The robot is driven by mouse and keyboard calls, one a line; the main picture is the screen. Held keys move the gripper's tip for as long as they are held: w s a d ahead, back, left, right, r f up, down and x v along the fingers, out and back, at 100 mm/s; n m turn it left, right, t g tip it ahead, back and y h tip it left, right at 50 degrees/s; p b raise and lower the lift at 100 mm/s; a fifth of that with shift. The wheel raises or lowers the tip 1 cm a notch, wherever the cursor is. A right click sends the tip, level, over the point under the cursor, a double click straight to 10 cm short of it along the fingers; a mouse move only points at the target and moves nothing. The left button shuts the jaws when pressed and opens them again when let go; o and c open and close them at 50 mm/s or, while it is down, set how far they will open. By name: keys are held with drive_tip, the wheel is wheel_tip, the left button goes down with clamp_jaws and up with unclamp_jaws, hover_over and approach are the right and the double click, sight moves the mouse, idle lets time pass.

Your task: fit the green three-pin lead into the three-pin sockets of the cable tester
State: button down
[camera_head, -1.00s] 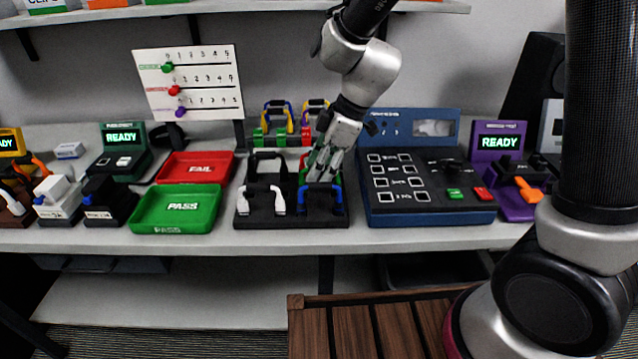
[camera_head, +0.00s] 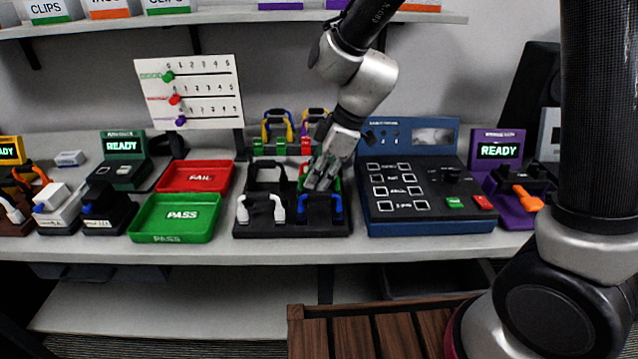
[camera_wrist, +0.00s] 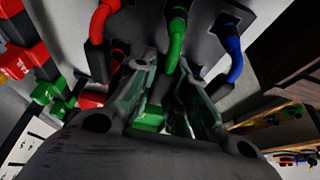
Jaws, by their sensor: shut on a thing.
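The green lead (camera_head: 336,183) is at the back right of the black tray (camera_head: 292,230), mostly hidden behind my fingers in the head view. My gripper (camera_head: 318,185) points down there, shut on it. In the wrist view a green cable (camera_wrist: 176,48) rises behind my fingers (camera_wrist: 165,112), with a green part (camera_wrist: 150,119) between them. The pins are hidden. A large blue console (camera_head: 415,195), with a keypad and green and red buttons, stands to the right. Labels are too small to show which device is the cable tester.
A white lead (camera_head: 262,208) and a blue lead (camera_head: 320,201) lie in the black tray's front. A green PASS tray (camera_head: 176,216) and red FAIL tray (camera_head: 196,176) are left. A purple READY device (camera_head: 497,152) with an orange lead (camera_head: 527,198) stands right.

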wheel_tip(320, 180, up, 12)
idle(0.6)
